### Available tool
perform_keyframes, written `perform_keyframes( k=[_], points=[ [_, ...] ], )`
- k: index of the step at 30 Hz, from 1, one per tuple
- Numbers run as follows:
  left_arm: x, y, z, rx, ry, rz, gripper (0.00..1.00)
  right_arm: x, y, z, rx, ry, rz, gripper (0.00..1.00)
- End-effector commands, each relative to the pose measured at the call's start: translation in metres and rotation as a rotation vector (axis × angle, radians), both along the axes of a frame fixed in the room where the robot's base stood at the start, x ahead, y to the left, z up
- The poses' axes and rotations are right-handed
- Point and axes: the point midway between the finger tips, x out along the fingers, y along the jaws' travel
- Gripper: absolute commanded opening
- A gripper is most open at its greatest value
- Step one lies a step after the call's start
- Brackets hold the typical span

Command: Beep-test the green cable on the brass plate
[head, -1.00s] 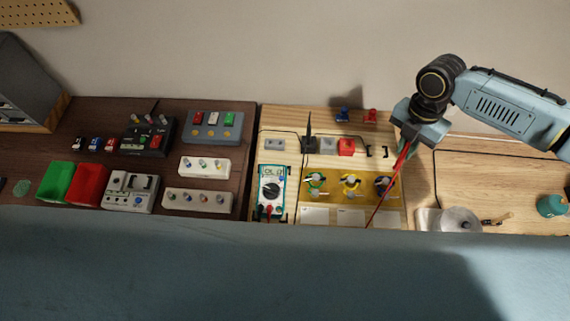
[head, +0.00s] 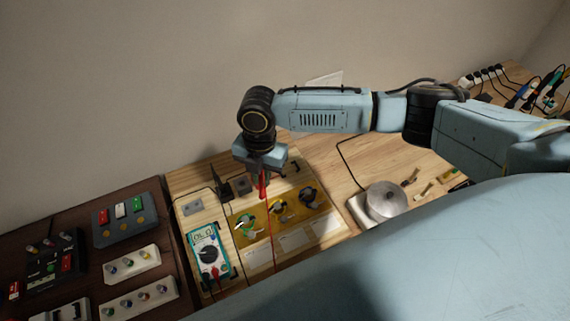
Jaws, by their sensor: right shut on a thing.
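My right gripper (head: 262,182) is shut on a red probe (head: 264,190), held upright above the back of the test board. A thin red lead hangs from it across the board. The brass plate (head: 264,228) carries three coiled cables. The green cable (head: 244,223) is at its left end, left of and below my gripper. The probe looks apart from it; its tip is hard to make out. The teal multimeter (head: 208,252) lies left of the plate with a lit display, too small to read surely. A black probe (head: 217,178) stands upright behind it. My left gripper is out of view.
A yellow cable (head: 281,208) and a dark cable (head: 308,196) sit right of the green one. A round metal tin (head: 383,200) is farther right. Pedals and knob boxes (head: 132,263) fill the dark bench at left.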

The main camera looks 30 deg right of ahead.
Motion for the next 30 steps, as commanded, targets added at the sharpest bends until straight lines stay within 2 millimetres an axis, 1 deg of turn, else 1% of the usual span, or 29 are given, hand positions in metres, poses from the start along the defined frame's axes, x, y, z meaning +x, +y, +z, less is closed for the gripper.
perform_keyframes(
  k=[1, 3, 7, 11, 21, 25, 30],
  points=[
    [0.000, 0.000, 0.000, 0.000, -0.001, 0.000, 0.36, -0.003, 0.017, 0.001, 0.020, -0.006, 0.000, 0.00],
    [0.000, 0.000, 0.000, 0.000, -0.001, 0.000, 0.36, -0.004, 0.033, 0.002, 0.038, -0.015, -0.006, 0.00],
    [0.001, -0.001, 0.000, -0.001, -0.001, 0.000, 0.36, -0.006, 0.050, 0.003, 0.057, -0.022, -0.016, 0.00],
    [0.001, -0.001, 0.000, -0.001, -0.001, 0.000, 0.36, -0.007, 0.053, -0.005, 0.058, -0.022, -0.020, 0.00],
    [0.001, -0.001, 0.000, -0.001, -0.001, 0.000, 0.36, -0.007, 0.053, -0.037, 0.060, -0.022, -0.018, 0.00],
    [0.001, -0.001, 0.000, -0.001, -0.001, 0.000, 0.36, -0.007, 0.052, -0.042, 0.059, -0.023, -0.018, 0.00],
    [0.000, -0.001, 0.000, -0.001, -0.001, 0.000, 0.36, -0.007, 0.052, -0.044, 0.059, -0.024, -0.017, 0.00]
  ],
)
